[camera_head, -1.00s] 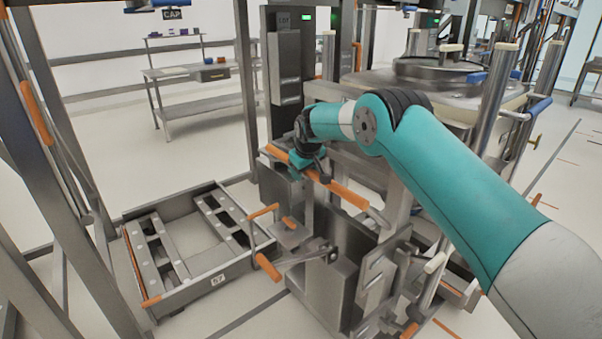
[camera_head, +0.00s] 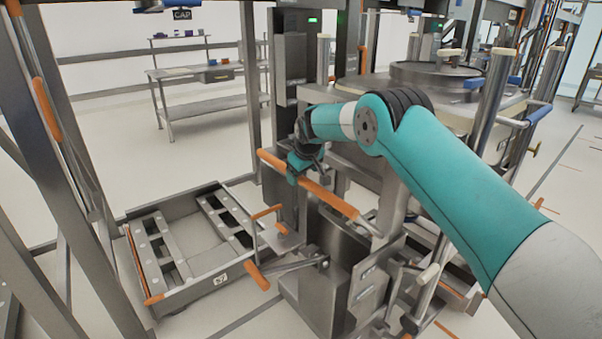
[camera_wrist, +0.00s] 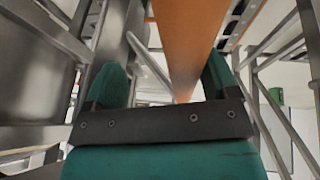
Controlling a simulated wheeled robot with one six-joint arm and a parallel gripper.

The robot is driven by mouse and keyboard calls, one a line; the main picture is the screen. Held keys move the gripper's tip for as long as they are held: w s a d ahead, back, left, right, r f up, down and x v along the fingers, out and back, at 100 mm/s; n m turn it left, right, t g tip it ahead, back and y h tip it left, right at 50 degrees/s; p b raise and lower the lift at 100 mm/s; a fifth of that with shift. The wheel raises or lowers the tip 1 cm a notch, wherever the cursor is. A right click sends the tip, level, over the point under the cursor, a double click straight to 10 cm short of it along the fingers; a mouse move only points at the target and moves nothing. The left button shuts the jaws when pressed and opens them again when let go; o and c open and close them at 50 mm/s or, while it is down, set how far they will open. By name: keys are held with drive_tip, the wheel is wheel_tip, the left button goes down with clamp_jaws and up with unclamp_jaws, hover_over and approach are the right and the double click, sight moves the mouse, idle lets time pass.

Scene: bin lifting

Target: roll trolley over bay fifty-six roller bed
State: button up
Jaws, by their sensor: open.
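The trolley is a steel frame (camera_head: 318,290) with a long orange handle bar (camera_head: 330,197), in the middle of the head view. My gripper (camera_head: 303,172) is at the bar's left part in the head view, where the arm partly hides its fingers. In the wrist view, my gripper (camera_wrist: 162,75) is open, with the orange bar (camera_wrist: 188,35) running between its teal fingers. I cannot tell whether they touch it. A low roller bed (camera_head: 175,286) with two perforated rails lies on the floor at left, its plate appearing to read 57. The trolley stands right of it.
Steel posts (camera_head: 88,150) rise at left, close to the bed. Orange-tipped levers (camera_head: 258,276) stick out between trolley and bed. A large round-topped vessel (camera_head: 425,78) stands behind the arm. A bench (camera_head: 200,85) is at the back, with clear floor before it.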

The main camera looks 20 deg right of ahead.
drive_tip(key=shift+o, duration=0.4)
drive_tip(key=shift+w+d+r, duration=0.1)
drive_tip(key=shift+d+r, duration=0.05)
drive_tip(key=shift+d, duration=0.6)
drive_tip(key=shift+c, duration=0.8)
drive_tip(key=shift+a, duration=0.2)
drive_tip(key=b+v, duration=0.3)
drive_tip(key=v, duration=1.4)
drive_tip(key=shift+r, duration=0.15)
